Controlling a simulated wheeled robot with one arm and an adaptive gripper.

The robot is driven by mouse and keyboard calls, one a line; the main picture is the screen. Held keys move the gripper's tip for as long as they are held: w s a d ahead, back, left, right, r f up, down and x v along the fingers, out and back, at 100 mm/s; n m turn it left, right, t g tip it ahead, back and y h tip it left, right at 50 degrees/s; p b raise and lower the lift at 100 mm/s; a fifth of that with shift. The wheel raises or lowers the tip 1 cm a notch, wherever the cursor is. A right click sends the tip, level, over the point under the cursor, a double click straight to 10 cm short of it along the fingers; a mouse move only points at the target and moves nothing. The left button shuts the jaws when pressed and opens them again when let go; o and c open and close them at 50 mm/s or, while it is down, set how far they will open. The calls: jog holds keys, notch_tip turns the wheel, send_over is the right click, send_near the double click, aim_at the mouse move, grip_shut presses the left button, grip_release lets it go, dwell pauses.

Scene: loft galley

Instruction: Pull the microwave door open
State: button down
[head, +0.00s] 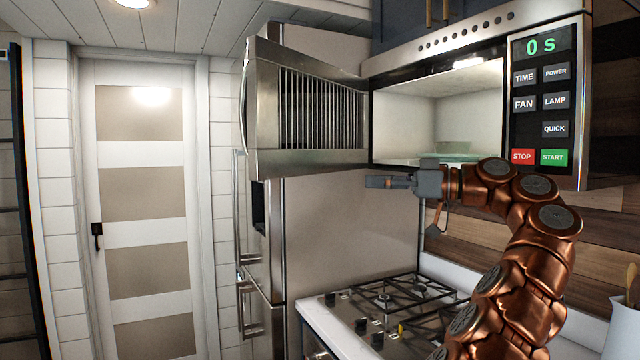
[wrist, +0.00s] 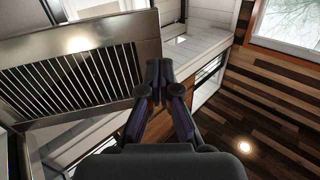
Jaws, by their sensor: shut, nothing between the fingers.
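The microwave (head: 545,110) is mounted above the stove. Its door (head: 305,105) stands wide open, swung out to the left, with its slotted inner face showing; the door also fills the upper left of the wrist view (wrist: 30,100). The door handle (head: 242,105) is on the far left edge of the door. The lit cavity (head: 415,115) is visible, with a glass plate inside. My gripper (head: 370,182) is below the door's lower edge near the hinge side, pointing left. Its fingers (wrist: 159,68) are together and empty, apart from the door in the wrist view.
A stove (head: 385,300) with black grates is below my arm. A tall steel fridge (head: 262,230) with handles stands left of it. A white paneled door (head: 145,200) is at the left. A pale container (head: 625,325) is at the lower right.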

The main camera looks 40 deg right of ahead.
jog(key=b+x, duration=0.1)
jog(key=x, duration=1.1)
jog(key=shift+w+d, duration=0.2)
jog(key=shift+w, duration=0.25)
jog(key=shift+w+f+h, duration=0.1)
jog(key=shift+h, duration=0.2)
